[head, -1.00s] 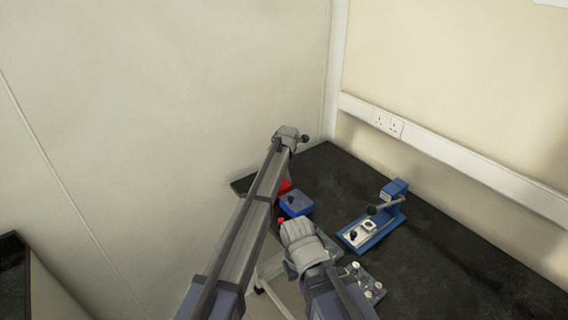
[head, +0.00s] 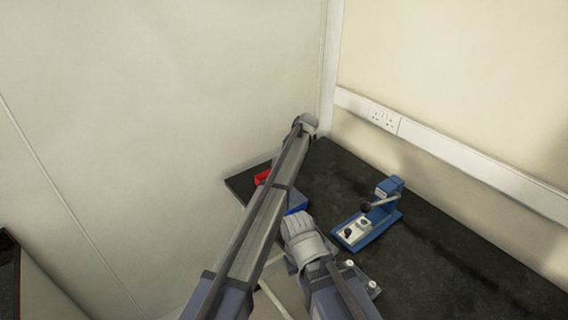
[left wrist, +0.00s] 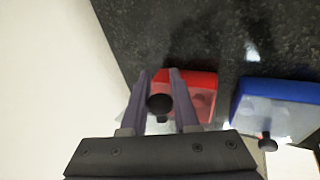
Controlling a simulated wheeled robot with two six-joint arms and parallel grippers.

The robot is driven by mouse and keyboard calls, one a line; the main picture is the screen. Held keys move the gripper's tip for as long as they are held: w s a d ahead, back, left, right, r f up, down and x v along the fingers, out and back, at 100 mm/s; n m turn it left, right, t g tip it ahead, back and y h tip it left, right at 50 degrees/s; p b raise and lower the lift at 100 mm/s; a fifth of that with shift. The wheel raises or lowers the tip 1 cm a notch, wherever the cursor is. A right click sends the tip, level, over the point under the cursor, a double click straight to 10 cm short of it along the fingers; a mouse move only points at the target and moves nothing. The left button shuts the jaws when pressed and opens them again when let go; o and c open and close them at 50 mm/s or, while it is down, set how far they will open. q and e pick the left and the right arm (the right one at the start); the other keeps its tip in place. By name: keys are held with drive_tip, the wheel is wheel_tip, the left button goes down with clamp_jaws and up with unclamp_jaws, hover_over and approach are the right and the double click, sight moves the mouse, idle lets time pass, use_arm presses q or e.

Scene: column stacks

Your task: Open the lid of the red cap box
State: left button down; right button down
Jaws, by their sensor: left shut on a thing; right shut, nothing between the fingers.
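The red cap box (head: 262,177) shows in the head view at the far left of the dark bench, partly hidden behind my left arm. In the left wrist view the red box (left wrist: 206,81) lies just beyond the fingers. My left gripper (left wrist: 160,101) is shut on a round black knob (left wrist: 159,104) at the box's near left side. I cannot tell whether the lid is raised. The left fingers are hidden in the head view. My right gripper (head: 296,224) is shut and empty, in front of the blue box; its fingertips are hard to make out.
A blue box (head: 297,206) stands right of the red one, and it also shows in the left wrist view (left wrist: 283,91) with a black knob. A blue lever device (head: 372,219) stands farther right. A rack with white-topped pieces (head: 360,284) is nearer. The bench's right side is clear.

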use_arm(q)
drive_tip(key=shift+s, duration=0.2)
drive_tip(key=c, duration=0.7)
unclamp_jaws()
drive_tip(key=shift+w, duration=0.1)
drive_tip(key=shift+r, duration=0.1)
wheel_tip(320, 180, up, 10)
drive_tip(key=p, duration=1)
